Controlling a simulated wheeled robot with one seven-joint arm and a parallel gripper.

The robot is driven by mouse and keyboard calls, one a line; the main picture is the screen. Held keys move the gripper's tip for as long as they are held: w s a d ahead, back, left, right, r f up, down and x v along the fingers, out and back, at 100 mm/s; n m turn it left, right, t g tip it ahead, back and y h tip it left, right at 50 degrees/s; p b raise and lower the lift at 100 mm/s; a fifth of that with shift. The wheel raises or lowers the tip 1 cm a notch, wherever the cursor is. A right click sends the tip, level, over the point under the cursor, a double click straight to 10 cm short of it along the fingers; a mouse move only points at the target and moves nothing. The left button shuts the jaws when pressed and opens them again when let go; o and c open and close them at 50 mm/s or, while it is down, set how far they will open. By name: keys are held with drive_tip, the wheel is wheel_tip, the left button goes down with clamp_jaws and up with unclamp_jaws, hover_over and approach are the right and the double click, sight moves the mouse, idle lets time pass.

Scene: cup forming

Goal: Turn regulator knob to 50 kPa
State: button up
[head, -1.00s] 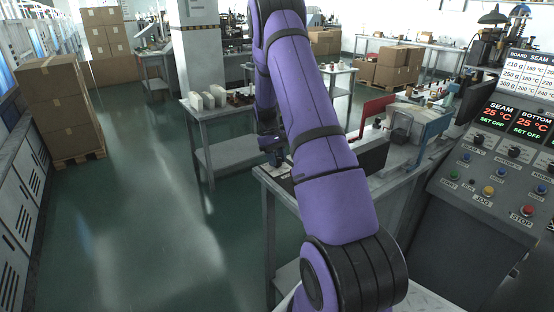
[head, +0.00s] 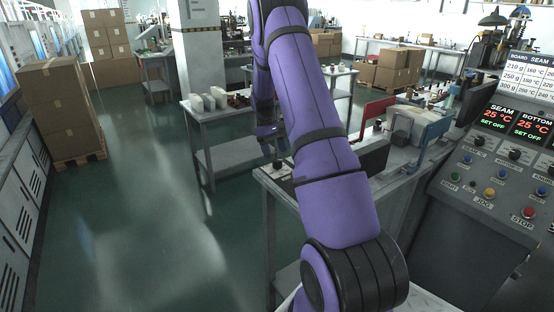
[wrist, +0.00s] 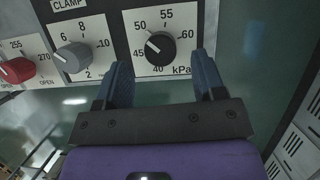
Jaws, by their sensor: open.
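The regulator knob (wrist: 159,48) is a black round knob with a pale pointer mark, on a white dial plate (wrist: 183,28) marked 40 to 60 kPa. Its pointer faces up and left, towards the 45–50 side; the exact reading is too small to tell. My gripper (wrist: 161,72) is open in the wrist view, its two dark blue fingers spread below the knob, one towards each side. No contact with the knob shows. In the head view my gripper (head: 277,160) is small, over the near table, and the regulator dial cannot be made out.
A grey CLAMP knob (wrist: 75,57) sits left of the regulator dial, and a red knob (wrist: 17,70) farther left. In the head view, a control console (head: 500,190) stands at the right. A red panel (head: 376,115) and a blue panel (head: 435,143) rise from the table.

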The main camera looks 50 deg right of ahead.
drive_tip(key=v, duration=0.6)
drive_tip(key=shift+w+r, duration=0.2)
drive_tip(key=shift+r, duration=0.15)
drive_tip(key=s+a+r+t+h, duration=0.15)
drive_tip(key=s+a+r, duration=0.25)
drive_tip(key=a+r, duration=0.6)
drive_tip(key=s+a+r+t, duration=0.3)
drive_tip(key=s+a+r, duration=0.1)
drive_tip(key=a+r, duration=0.65)
drive_tip(key=s+a+n+t, duration=0.1)
drive_tip(key=s+a+t, duration=0.1)
drive_tip(key=s+a, duration=0.5)
drive_tip(key=s+a+r+n+t, duration=0.1)
drive_tip(key=s+a+t, duration=0.2)
drive_tip(key=s+a, duration=0.5)
drive_tip(key=s, duration=0.7)
drive_tip(key=shift+a+r+y, duration=0.2)
drive_tip(key=shift+a+y, duration=0.05)
drive_tip(key=shift+y, duration=0.1)
